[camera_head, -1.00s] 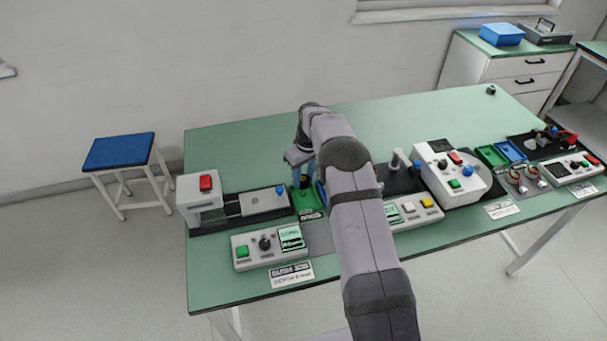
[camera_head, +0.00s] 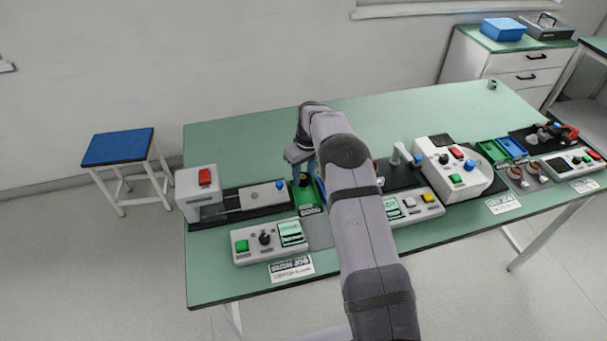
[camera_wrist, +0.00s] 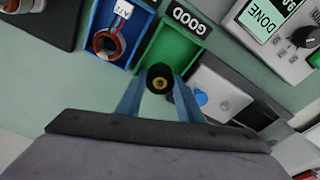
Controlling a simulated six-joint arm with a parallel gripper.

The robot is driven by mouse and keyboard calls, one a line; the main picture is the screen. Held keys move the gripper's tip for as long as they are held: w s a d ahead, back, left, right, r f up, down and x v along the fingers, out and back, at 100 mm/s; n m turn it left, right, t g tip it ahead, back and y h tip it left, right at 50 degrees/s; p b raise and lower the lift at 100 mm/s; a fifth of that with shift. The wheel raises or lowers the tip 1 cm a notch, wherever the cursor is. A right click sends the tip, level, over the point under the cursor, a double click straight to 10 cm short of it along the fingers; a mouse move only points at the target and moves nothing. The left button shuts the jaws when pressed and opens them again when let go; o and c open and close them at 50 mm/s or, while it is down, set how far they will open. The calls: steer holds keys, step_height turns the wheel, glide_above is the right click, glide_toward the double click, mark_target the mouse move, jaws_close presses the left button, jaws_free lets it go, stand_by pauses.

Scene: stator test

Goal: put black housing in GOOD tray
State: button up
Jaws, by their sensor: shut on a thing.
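The black housing (camera_wrist: 160,78) is a small dark cylinder with a brass-coloured centre. My gripper (camera_wrist: 161,84) is shut on it, with one blue finger on each side. In the wrist view the housing overlaps the near part of the green GOOD tray (camera_wrist: 170,50), whose GOOD label (camera_wrist: 188,20) shows at its end. How high the housing is above the tray floor I cannot tell. In the head view my gripper (camera_head: 302,172) is over the green tray (camera_head: 308,197), and my arm hides part of the area around it.
A blue tray (camera_wrist: 123,62) beside the green one holds a copper-wound stator (camera_wrist: 107,44). A grey test fixture (camera_head: 262,198) stands close on the green tray's other side. A control panel (camera_head: 268,241) is in front.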

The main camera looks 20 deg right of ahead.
steer(key=shift+f, duration=0.2)
steer(key=shift+f+b, duration=0.3)
steer(key=shift+b, duration=0.1)
steer(key=shift+f+b, duration=0.65)
steer(key=shift+f, duration=0.25)
stand_by(0.4)
steer(key=o, duration=1.2)
steer(key=shift+r, duration=0.15)
